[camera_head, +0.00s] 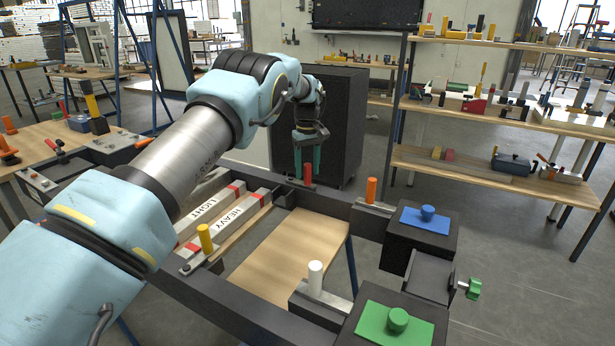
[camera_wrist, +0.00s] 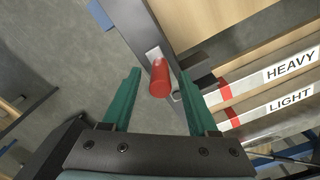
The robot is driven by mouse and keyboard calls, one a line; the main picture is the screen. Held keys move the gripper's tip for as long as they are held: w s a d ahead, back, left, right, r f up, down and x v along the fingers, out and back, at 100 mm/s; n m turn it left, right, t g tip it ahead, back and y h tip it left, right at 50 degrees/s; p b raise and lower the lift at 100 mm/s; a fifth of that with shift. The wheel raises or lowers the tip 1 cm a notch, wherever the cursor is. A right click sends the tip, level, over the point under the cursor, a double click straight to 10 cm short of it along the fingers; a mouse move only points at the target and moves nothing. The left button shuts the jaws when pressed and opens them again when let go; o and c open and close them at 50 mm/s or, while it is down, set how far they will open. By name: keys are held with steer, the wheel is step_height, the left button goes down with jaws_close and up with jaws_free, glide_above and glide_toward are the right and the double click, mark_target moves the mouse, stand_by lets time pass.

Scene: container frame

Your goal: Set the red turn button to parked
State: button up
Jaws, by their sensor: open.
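The red turn button (camera_head: 308,174) is an upright red peg on the far rail of the dark frame. In the wrist view the red button (camera_wrist: 160,80) appears as a red cylinder, with a small light metal plate (camera_wrist: 154,54) at its far end. My gripper (camera_head: 308,168) points down above the far rail, close to the button. In the wrist view my gripper (camera_wrist: 160,74) is open, its two green fingers apart, with the button showing between them. There is a visible gap on both sides. I cannot tell how deep the button sits between the fingers.
The frame also carries orange (camera_head: 371,190), yellow (camera_head: 205,238) and white (camera_head: 315,278) pegs. Blue (camera_head: 427,215) and green (camera_head: 398,320) knobs stand on the right. Bars marked LIGHT (camera_head: 197,217) and HEAVY (camera_head: 240,213) lie inside. A dark cabinet (camera_head: 340,120) stands behind.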

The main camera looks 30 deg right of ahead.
step_height(320, 180, up, 8)
steer(key=shift+r+b, duration=0.15)
steer(key=shift+b, duration=0.35)
